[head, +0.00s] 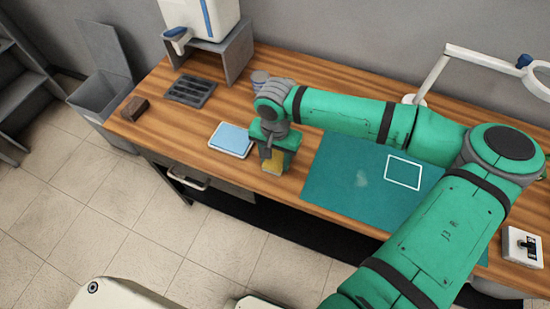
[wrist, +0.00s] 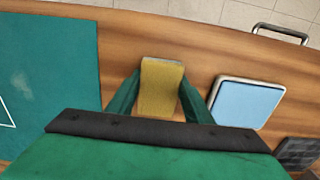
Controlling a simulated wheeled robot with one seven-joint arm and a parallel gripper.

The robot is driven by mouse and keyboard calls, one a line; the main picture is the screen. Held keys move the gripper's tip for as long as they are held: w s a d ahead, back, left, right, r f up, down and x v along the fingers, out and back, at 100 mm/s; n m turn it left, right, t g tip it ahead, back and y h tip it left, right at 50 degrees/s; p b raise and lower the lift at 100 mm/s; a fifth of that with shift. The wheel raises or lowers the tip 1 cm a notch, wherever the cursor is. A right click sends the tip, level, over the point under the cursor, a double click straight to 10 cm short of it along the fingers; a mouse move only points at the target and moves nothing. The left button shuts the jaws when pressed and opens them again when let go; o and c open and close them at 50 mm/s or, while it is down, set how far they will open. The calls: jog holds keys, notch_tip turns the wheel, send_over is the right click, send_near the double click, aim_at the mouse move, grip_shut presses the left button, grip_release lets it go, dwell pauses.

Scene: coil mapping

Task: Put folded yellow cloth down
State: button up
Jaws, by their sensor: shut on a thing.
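The folded yellow cloth (wrist: 160,88) is between the two green fingers of my gripper (wrist: 160,98) in the wrist view. In the head view the cloth (head: 272,163) shows just below my gripper (head: 272,156), near the front edge of the wooden bench. My gripper is shut on the cloth. I cannot tell whether the cloth touches the bench top. The cloth lies between a blue pad in a pale tray (head: 231,139) and a green mat (head: 330,178). Part of the cloth is hidden by my gripper.
The green mat carries a white square outline (head: 403,172). A dark slotted rack (head: 190,91), a brown block (head: 134,109) and a white dispenser on a grey stand (head: 236,50) are at the left. A small white device (head: 522,246) sits at the right. A drawer handle (head: 193,184) sticks out in front.

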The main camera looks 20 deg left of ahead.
aim_at(275, 159)
jog(key=shift+f, duration=0.25)
jog(key=shift+s+f, duration=0.15)
jog(key=shift+f, duration=0.35)
jog(key=o, duration=1)
jog(key=shift+r, duration=0.1)
jog(key=shift+w+r, duration=0.2)
jog(key=shift+r, duration=0.05)
notch_tip(275, 159, up, 13)
jog(key=shift+f, duration=0.15)
